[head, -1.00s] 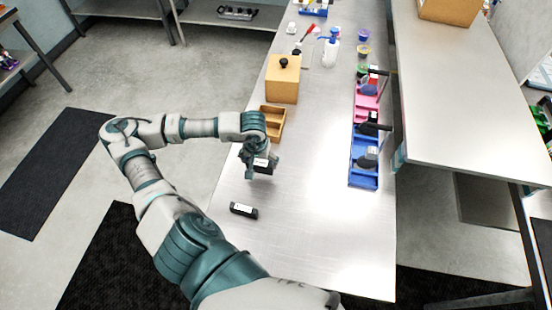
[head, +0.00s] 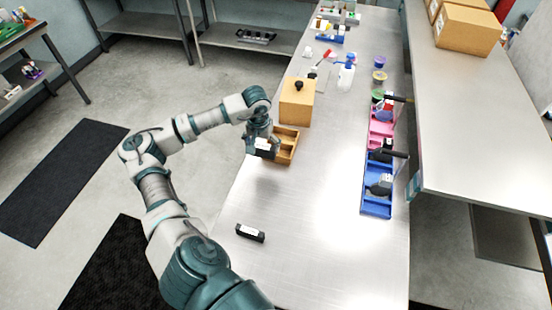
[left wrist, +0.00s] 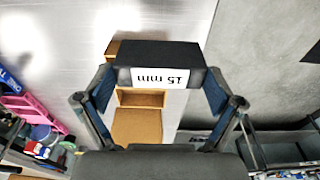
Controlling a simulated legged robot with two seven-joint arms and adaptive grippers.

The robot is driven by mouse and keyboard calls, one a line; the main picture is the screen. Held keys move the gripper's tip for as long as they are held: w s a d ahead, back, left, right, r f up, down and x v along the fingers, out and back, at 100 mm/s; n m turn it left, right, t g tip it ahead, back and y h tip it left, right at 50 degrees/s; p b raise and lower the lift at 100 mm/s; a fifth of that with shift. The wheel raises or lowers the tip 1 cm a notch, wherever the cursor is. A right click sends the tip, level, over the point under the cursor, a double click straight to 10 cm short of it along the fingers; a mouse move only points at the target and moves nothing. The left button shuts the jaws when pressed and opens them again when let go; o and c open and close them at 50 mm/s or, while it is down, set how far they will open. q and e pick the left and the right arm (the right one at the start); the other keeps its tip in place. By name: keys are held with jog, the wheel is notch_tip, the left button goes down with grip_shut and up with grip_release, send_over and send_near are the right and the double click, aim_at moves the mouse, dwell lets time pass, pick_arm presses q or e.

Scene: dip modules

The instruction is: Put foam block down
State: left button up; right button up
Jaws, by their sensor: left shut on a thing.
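A black foam block (left wrist: 155,52) with a white label reading "15 mm" is held between the two fingers of my left gripper (left wrist: 158,82). In the head view the held block (head: 266,147) is by the near left side of the wooden tray (head: 291,150), partly hidden by my left gripper (head: 262,143). It looks raised above the table, though its exact height is unclear. A second black block (head: 250,233) with a white label lies on the table nearer to me. My right gripper is out of view.
A wooden box with a black knob (head: 297,101) stands behind the tray. Blue bins (head: 377,207) and pink bins (head: 381,135) line the table's right side. The metal table (head: 310,225) is clear at its near middle.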

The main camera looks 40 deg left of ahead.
pick_arm(q)
jog(key=w+r, duration=0.2)
jog(key=w, duration=0.5)
send_near(279, 154)
jog(key=f, duration=0.4)
jog(key=shift+a+f+b, duration=0.15)
jog(key=shift+a+b, duration=0.1)
jog(key=shift+b, duration=0.05)
jog(key=shift+d, duration=0.15)
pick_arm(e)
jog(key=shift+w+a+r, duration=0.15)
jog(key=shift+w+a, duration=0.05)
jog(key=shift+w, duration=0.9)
pick_arm(q)
jog(key=o, duration=0.6)
jog(key=shift+d, duration=0.1)
jog(key=shift+o, duration=0.4)
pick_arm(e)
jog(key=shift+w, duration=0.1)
